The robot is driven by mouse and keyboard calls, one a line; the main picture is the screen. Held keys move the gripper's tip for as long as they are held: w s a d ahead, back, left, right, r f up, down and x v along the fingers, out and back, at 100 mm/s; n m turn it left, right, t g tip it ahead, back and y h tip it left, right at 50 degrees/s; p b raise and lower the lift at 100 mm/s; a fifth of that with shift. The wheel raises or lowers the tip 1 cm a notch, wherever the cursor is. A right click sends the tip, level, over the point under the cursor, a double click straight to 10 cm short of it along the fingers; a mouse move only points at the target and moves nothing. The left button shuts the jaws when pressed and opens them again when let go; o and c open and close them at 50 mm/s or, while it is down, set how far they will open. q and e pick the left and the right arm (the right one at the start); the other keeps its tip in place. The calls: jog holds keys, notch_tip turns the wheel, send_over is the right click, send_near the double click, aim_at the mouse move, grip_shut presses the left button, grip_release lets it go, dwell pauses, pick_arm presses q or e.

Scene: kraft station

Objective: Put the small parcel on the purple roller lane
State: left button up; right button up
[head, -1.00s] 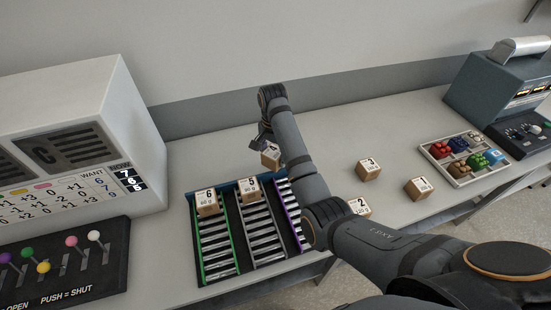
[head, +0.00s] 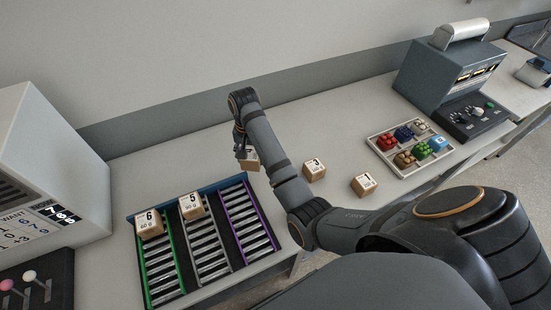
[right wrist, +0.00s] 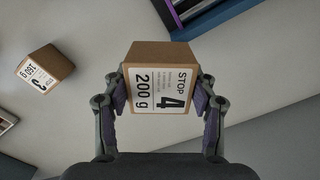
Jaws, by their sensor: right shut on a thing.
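My right gripper (right wrist: 163,100) is shut on a small brown parcel (right wrist: 165,55) labelled STOP 4, 200 g, with a finger on each side. In the head view the held parcel (head: 251,163) shows partly, below the gripper (head: 241,145), near the far end of the roller rack. The purple roller lane (head: 246,222) is the rightmost of three lanes and carries no parcel. Its purple edge also shows at the top of the right wrist view (right wrist: 172,13). My left gripper is not in view.
Parcel 6 (head: 149,224) sits at the far end of the green lane, parcel 5 (head: 191,206) on the grey lane. Parcels 3 (head: 314,169) and 1 (head: 364,184) stand on the table, right of my arm. Beyond are a tray of coloured pieces (head: 376,146) and a machine (head: 425,75).

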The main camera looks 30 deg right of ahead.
jog(key=s+d+r+n+p, duration=0.2)
jog(key=s+n+p, duration=0.1)
jog(key=s, duration=0.2)
jog(key=s+d+r+n+p, duration=0.2)
jog(key=s+r+n+p, duration=0.15)
jog(key=s, duration=0.25)
jog(key=w+d+f+b, duration=0.1)
jog(key=w+d+f, duration=0.1)
jog(key=w+f, duration=0.1)
jog(key=w+d+f+b, duration=0.2)
jog(key=w+d+f, duration=0.1)
jog(key=w, duration=0.1)
jog(key=w+d+f+b, duration=0.1)
jog(key=w+d+f, duration=0.1)
jog(key=w+f, duration=0.1)
jog(key=shift+w+d+f, duration=0.15)
jog(key=shift+w+f, duration=0.15)
jog(key=shift+w, duration=0.3)
jog(key=shift+w+d+f, duration=0.2)
jog(key=shift+w+f, duration=0.1)
jog(key=shift+f, duration=0.2)
notch_tip(320, 180, down, 3)
jog(key=shift+r, duration=0.2)
jog(key=shift+f, duration=0.3)
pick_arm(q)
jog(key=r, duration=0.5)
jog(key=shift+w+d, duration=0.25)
